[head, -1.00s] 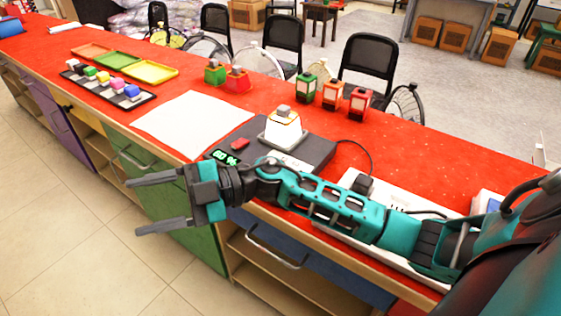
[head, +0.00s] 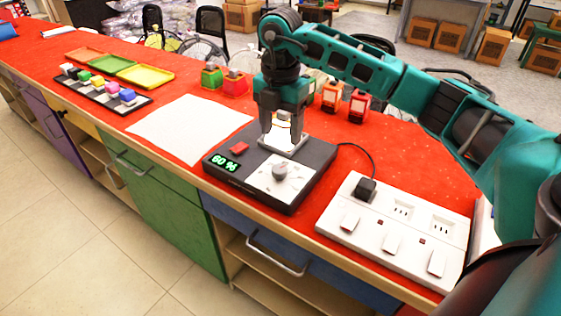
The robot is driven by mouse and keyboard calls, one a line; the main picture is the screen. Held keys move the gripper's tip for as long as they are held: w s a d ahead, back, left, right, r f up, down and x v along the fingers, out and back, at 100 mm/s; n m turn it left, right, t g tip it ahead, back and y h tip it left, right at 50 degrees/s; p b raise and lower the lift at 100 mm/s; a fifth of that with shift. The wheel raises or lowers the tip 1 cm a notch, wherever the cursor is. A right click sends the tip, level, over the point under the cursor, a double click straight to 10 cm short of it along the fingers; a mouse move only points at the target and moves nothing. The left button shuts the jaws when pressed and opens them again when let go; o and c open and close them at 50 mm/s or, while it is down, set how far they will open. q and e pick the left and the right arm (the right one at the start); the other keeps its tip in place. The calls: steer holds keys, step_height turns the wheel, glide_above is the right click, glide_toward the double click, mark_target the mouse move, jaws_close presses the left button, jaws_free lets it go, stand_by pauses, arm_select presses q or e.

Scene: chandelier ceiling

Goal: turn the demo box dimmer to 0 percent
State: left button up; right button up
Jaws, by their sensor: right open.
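The demo box (head: 228,178) is a flat black box on the red counter. Its green display (head: 217,162) reads 60 %, beside a red button (head: 239,148). The dimmer knob (head: 280,172) is grey on a white dial plate at the near part of the box. A lit lamp (head: 283,135) stands on a white base at the back of the box. My right gripper (head: 283,124) is open, fingers pointing down over the lamp, behind the knob and apart from it. I cannot tell whether the lamp is between the fingers or behind them. My left gripper is out of view.
A white power strip (head: 345,219) with a black plug (head: 365,188) and cable lies to the right. A white sheet (head: 180,128) lies to the left. Small red lantern (head: 358,106) and orange lantern (head: 331,96) stand behind. Coloured blocks and trays are farther left.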

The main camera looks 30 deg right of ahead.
mark_target(281, 167)
step_height(281, 167, down, 10)
steer(key=shift+r, duration=0.15)
steer(key=shift+c, duration=0.2)
steer(key=c, duration=1)
